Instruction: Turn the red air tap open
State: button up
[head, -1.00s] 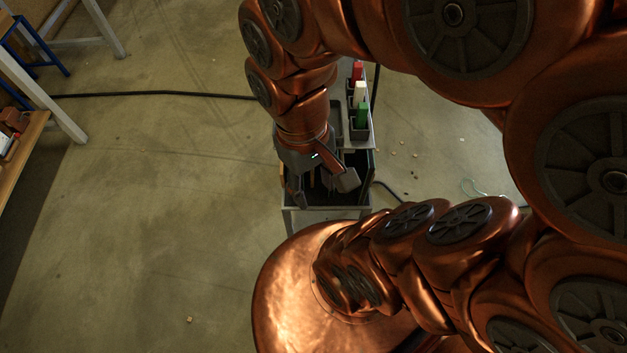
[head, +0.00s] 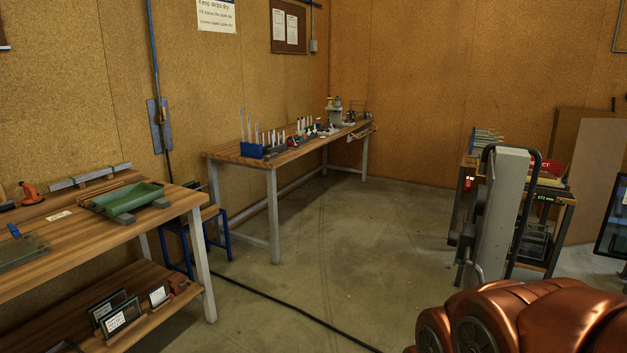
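A blue pipe (head: 154,50) runs down the left wall to a grey-blue plate (head: 159,126). A small brass-coloured fitting (head: 162,115) sits on this plate, and a dark hose hangs below it. I cannot make out a red tap handle there; the fitting is too small to tell its position. My gripper is out of view. Only copper links of my arm show at the lower right.
A workbench (head: 95,235) with a green tray (head: 127,198) stands at the left, below the plate. A blue stool (head: 193,235) and a long bench (head: 262,165) stand beyond. A black hose (head: 300,317) crosses open floor. A grey post and cart (head: 543,262) stand right.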

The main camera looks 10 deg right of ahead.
aim_at(469, 179)
jog(key=z, duration=2.75)
jog(key=k, duration=0.75)
jog(key=u, duration=1.5)
